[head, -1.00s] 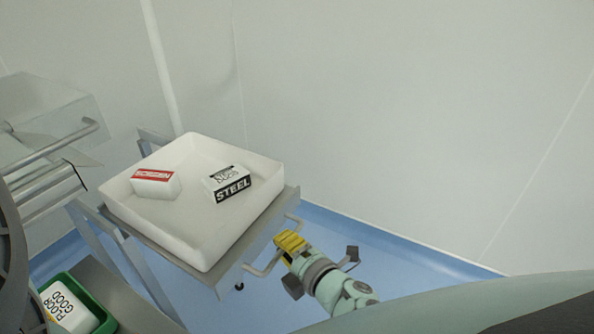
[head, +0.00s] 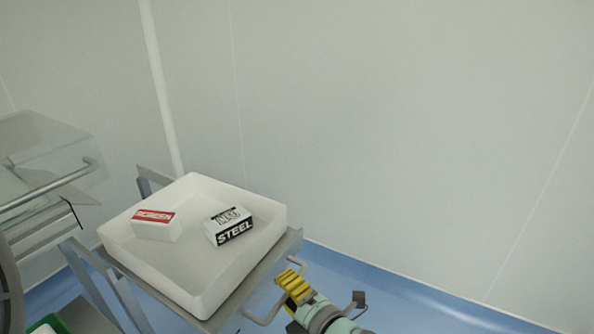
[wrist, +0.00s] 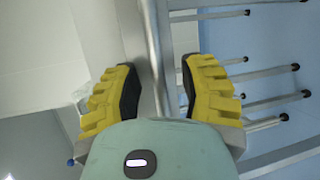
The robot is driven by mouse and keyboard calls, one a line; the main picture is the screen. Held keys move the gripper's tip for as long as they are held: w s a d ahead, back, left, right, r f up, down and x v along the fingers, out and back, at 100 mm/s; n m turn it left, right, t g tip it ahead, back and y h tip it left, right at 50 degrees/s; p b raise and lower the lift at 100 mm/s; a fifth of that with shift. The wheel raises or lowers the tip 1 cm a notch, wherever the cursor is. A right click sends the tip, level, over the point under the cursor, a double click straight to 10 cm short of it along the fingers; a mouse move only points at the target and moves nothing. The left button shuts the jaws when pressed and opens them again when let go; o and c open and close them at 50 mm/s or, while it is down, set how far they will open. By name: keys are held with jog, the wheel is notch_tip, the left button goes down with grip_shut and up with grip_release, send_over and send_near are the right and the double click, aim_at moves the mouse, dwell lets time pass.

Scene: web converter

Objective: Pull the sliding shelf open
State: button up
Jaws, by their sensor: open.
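The sliding shelf (head: 283,254) is a grey metal plate on a frame, with a white tray (head: 275,232) on top. A bent metal handle (head: 262,318) sticks out from its right front side. My gripper (head: 292,283) has yellow fingers and is at this handle, partly covering it in the head view. In the wrist view my gripper (wrist: 158,82) is open, with a grey metal bar (wrist: 155,45) running between the two fingers. I cannot tell whether either finger touches the bar.
A red-and-white box (head: 155,228) and a box marked STEEL (head: 230,228) lie in the tray. A machine with a metal rail (head: 45,187) stands at the left. A green container (head: 52,322) shows at the bottom left. Blue floor (head: 400,290) to the right is clear up to the white wall.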

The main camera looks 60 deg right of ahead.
jog(key=v, duration=1.2)
jog(key=shift+a, duration=0.1)
dwell(0.5)
